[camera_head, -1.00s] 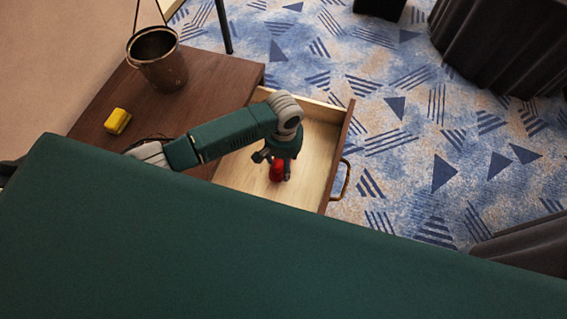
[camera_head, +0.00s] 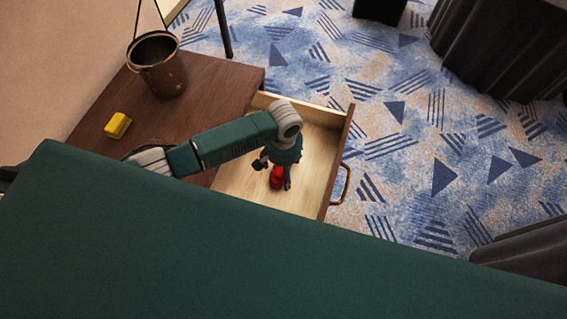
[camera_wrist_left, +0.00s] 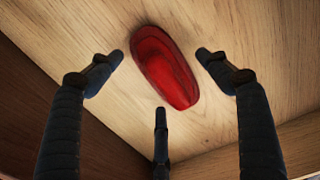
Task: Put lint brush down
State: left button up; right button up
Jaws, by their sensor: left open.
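The lint brush appears as a red, rounded, elongated thing (camera_head: 277,178) on the pale wooden floor of the open drawer (camera_head: 240,178). In the left wrist view the red lint brush (camera_wrist_left: 164,66) lies on the wood between and beyond my fingertips, with gaps on both sides. My left gripper (camera_head: 273,175) is inside the drawer, pointing down over the brush. In the left wrist view its fingers (camera_wrist_left: 160,75) are spread and do not touch the brush. My right gripper does not show.
The drawer sticks out of a brown wooden cabinet (camera_head: 215,85). A yellow block-like thing (camera_head: 118,125) and a dark bronze bucket (camera_head: 158,65) stand on its top. The drawer front has a brass handle (camera_head: 342,184).

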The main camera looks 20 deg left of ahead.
pick_arm(q)
notch_tip(320, 180, up, 12)
dwell(0.4)
dwell(0.4)
